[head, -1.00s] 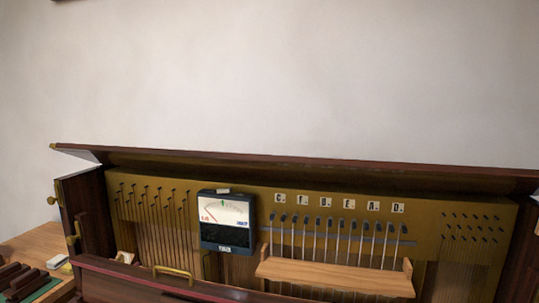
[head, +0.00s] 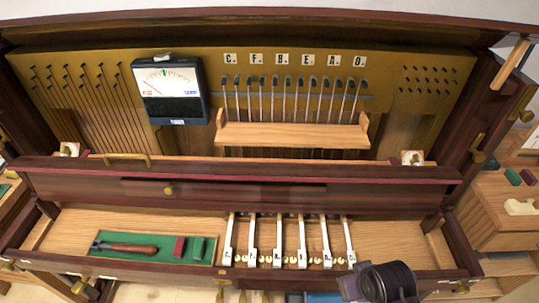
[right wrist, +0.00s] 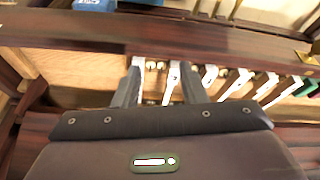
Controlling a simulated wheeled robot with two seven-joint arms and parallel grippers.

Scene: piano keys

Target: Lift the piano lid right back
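The piano's long dark-red lid (head: 250,17) spans the top of the head view, at the back above the brass-coloured tuning panel. A second dark wooden board (head: 270,180) with a small brass knob runs across behind the white keys (head: 303,240). Part of my right gripper (head: 385,284) shows at the bottom right of the head view, in front of the piano's front edge. In the right wrist view its two grey fingers (right wrist: 158,88) are apart, with white keys beyond and nothing held. No left gripper shows.
A meter (head: 170,90) and a wooden rail (head: 292,134) stand against the tuning panel. A green tray (head: 153,247) with a wooden-handled tool lies left of the keys. Side tables flank the piano, the right one (head: 490,210) holding small blocks.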

